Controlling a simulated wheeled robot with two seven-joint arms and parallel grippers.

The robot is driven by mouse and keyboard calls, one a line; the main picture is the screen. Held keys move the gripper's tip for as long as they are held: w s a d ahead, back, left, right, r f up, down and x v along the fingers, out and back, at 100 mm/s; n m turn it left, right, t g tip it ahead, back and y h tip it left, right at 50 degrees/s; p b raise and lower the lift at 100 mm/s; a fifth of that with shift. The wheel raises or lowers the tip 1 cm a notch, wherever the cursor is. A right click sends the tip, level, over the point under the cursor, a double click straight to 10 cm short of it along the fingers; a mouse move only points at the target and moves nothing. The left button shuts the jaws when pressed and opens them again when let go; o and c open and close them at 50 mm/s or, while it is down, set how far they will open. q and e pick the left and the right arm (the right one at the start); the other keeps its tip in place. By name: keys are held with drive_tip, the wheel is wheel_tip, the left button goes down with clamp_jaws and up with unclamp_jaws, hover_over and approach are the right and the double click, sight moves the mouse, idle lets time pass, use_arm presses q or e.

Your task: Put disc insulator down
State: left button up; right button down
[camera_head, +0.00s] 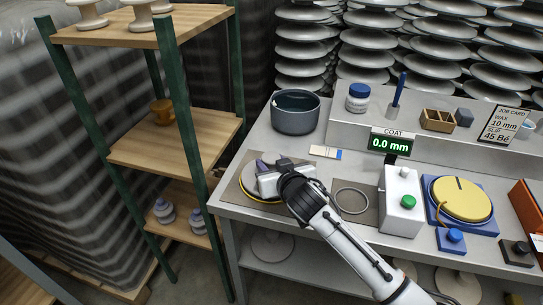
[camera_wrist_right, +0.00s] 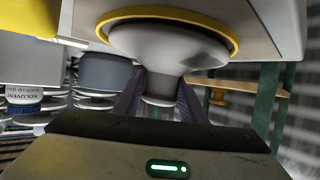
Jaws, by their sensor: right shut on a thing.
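A pale grey disc insulator with a yellow rim (camera_head: 252,190) is at the left end of the grey workbench (camera_head: 232,205), over a darker mat. My right gripper (camera_head: 262,170) is shut on its narrow neck, above the disc, and partly hides it in the head view. In the right wrist view the disc insulator (camera_wrist_right: 170,45) shows upside down, its neck between the two dark fingers (camera_wrist_right: 160,98). I cannot tell whether the rim touches the mat. My left gripper is not in view.
A thin ring (camera_head: 351,200) lies right of the gripper, beside a white box with a green button (camera_head: 402,205). A grey pot (camera_head: 296,112) stands behind. A yellow round plate (camera_head: 462,198) is farther right. A wooden shelf rack (camera_head: 165,145) stands left of the bench. The display (camera_head: 392,142) reads 0.0 mm.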

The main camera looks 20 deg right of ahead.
drive_tip(key=c, duration=1.1)
unclamp_jaws()
drive_tip(key=v, duration=1.2)
drive_tip(key=shift+p, duration=0.35)
